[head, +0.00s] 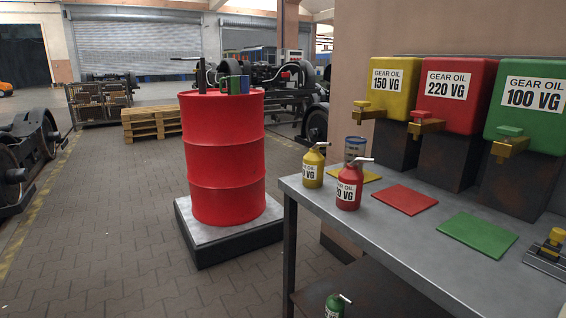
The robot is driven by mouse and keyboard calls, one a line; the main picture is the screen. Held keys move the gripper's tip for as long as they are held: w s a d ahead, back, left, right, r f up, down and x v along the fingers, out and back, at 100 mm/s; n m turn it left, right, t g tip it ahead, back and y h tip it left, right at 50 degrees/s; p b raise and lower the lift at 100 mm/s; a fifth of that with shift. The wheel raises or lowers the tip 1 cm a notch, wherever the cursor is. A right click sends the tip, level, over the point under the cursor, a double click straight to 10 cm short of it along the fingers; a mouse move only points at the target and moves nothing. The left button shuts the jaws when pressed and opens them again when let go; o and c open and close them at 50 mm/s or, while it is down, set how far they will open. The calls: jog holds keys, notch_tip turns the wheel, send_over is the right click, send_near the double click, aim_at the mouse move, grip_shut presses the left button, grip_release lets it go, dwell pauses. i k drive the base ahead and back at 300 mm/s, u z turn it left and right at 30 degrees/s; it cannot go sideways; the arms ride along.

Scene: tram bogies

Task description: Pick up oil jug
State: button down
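Three oil jugs with spouts show in the head view. A yellow jug (313,169) with a white label stands upright near the left end of the grey metal table (455,272). A red jug (349,190) with a white label stands upright just right of it, close to the table's front edge. A green jug (336,308) sits lower down, below the tabletop, and is cut off by the bottom of the picture. The jugs' labels are only partly readable. My gripper is not in view.
Yellow, red (404,199) and green (477,234) mats lie on the table. Gear oil tanks (460,95) with taps stand behind. A red drum (222,160) stands left on a low platform. The paved floor at left is clear.

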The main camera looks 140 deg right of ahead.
aim_at(355, 147)
jog(key=z, duration=0.1)
jog(key=i, duration=0.15)
jog(key=z, duration=5.65)
jog(key=i, duration=1)
jog(key=u, duration=0.05)
